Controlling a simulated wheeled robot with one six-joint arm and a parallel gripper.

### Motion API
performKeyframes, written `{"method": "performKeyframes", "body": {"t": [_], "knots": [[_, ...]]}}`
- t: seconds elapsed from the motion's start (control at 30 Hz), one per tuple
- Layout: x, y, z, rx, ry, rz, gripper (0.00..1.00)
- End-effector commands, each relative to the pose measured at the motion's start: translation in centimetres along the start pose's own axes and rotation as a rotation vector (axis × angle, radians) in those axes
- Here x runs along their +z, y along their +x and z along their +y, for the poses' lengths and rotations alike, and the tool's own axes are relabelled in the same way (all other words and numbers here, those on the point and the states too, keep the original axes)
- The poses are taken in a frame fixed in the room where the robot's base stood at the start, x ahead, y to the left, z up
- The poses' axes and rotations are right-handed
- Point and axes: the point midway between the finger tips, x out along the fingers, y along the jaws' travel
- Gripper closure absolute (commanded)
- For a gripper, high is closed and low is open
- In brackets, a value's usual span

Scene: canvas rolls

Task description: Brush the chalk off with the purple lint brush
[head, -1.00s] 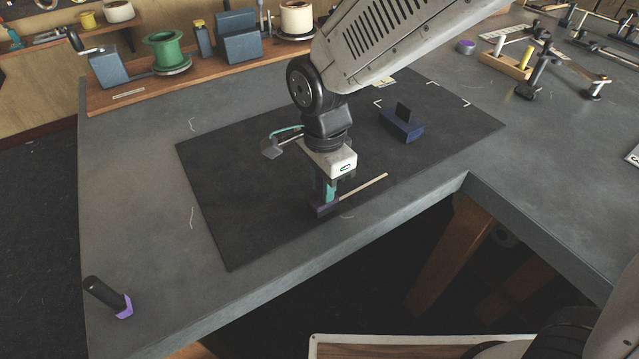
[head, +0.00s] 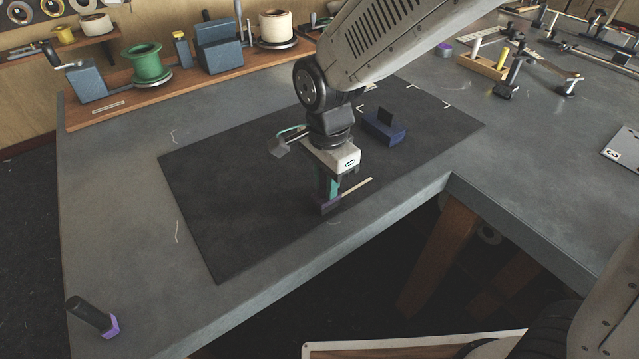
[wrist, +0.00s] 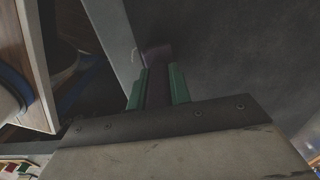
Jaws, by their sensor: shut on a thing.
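The chalk (head: 357,187) shows as a short pale strip on the dark mat, running up and right from beside my gripper. My gripper (head: 328,182), with green fingers, points down over the mat's front part. It is shut on a dark purple brush (head: 329,207), whose base is at or very near the mat at the strip's left end. In the wrist view the brush (wrist: 157,82) stands between the green fingers. Any chalk under the brush is hidden.
A black-handled object with a violet base (head: 112,326) lies at the front left. A blue block with a black upright piece (head: 384,131) sits on the mat (head: 230,200) behind right. A grey-headed tool (head: 279,147) shows behind my gripper. The table's front edge is near.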

Motion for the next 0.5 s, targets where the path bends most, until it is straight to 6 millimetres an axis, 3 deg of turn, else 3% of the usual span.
{"method": "performKeyframes", "body": {"t": [0.13, 0.5], "knots": [[-0.97, 0.06, 0.04, 0.002, 0.001, 0.0, 1.0], [-1.08, 0.07, 0.05, 0.002, 0.0, 0.0, 1.0]]}}
